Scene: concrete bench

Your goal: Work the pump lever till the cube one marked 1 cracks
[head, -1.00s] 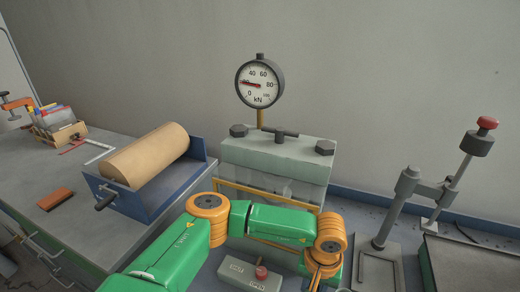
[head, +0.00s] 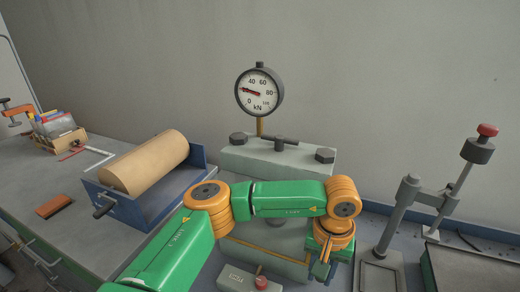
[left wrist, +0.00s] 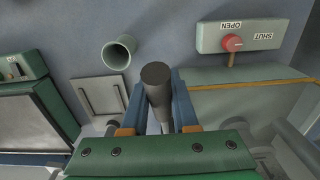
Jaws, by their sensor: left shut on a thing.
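My left arm reaches across the press in the head view, and its gripper (left wrist: 158,105) is low at the press's front right. In the left wrist view its blue fingers are shut around the dark round end of the pump lever (left wrist: 157,74). The force gauge (head: 260,92) stands above the press, its red needle pointing up-left between the 0 and 40 marks. The press's pale top beam (head: 275,160) shows. My arm covers the space below, so I cannot make out cube one or any crack. My right gripper is out of view.
A valve block (left wrist: 255,35) marked OPEN and SHUT has a red knob (left wrist: 232,43). A tan cylinder (head: 146,162) lies in a blue cradle (head: 150,207) at left. A stand with a slanted rod and red-topped weight (head: 478,150) is at right.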

